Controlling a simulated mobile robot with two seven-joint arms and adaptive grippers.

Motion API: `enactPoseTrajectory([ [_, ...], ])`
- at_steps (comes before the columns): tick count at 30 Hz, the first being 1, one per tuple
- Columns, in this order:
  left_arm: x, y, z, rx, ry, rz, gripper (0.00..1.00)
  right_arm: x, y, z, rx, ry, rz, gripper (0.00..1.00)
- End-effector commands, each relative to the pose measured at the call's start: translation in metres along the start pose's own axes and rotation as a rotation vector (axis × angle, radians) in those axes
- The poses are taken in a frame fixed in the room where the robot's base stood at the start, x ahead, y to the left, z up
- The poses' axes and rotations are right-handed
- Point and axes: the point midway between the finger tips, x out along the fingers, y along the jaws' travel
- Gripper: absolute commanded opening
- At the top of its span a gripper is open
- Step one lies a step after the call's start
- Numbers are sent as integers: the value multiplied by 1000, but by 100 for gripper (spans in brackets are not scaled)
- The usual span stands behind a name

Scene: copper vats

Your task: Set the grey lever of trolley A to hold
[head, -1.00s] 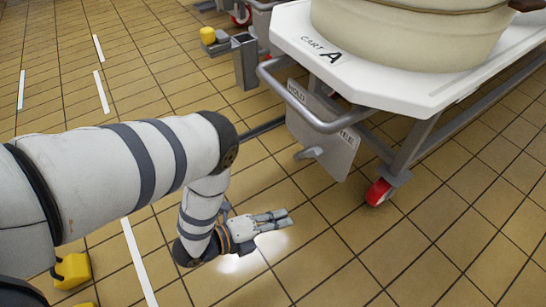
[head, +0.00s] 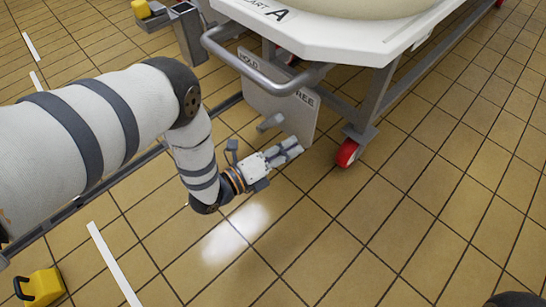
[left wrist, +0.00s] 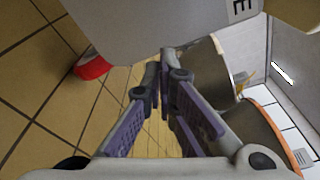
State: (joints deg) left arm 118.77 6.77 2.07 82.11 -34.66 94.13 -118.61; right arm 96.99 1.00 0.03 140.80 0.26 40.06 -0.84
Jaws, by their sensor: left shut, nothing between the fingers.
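Trolley A (head: 330,32) has a white top marked "CART A". A grey plate (head: 262,99) hangs at its end, with "HOLD" at its left and "FREE" at its right. The short grey lever (head: 271,122) sticks out from the plate's lower part; which label it is set to I cannot tell. My left gripper (head: 298,147) is shut and empty, low by the plate's lower right corner, right of and below the lever. In the left wrist view the plate (left wrist: 180,25) shows close ahead with an "E". My right gripper is not in view.
A grey push bar (head: 262,75) curves out above the plate. A red wheel (head: 347,153) stands right of my gripper. A grey post (head: 188,35) stands back left, and a yellow object (head: 40,287) lies bottom left. The tiled floor at right is clear.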

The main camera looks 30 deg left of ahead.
Motion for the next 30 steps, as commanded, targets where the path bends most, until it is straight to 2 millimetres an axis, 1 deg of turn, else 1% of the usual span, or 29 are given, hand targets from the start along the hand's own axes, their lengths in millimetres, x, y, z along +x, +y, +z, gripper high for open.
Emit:
enactPoseTrajectory([
  [1, 11, 4, -1, 0, 0, 0, 0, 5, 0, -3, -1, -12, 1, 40],
  [2, 16, 3, -1, 0, 0, -1, 0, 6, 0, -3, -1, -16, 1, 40],
  [3, 10, 3, 10, 2, -3, 4, 0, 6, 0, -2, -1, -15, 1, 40],
  [4, 8, 2, 15, 2, -2, 3, 0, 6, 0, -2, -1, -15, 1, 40],
  [6, 5, 1, 25, 1, -2, 2, 0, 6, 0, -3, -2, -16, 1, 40],
  [9, 1, 1, 34, 1, -1, 1, 0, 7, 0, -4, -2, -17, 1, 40],
  [13, -1, 0, 38, 0, 0, 1, 0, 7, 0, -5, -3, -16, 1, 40],
  [23, 0, 0, 38, -2, 0, 0, 0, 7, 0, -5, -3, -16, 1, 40],
  [30, 8, -2, 46, -49, 1, -7, 0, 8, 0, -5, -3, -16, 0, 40],
])
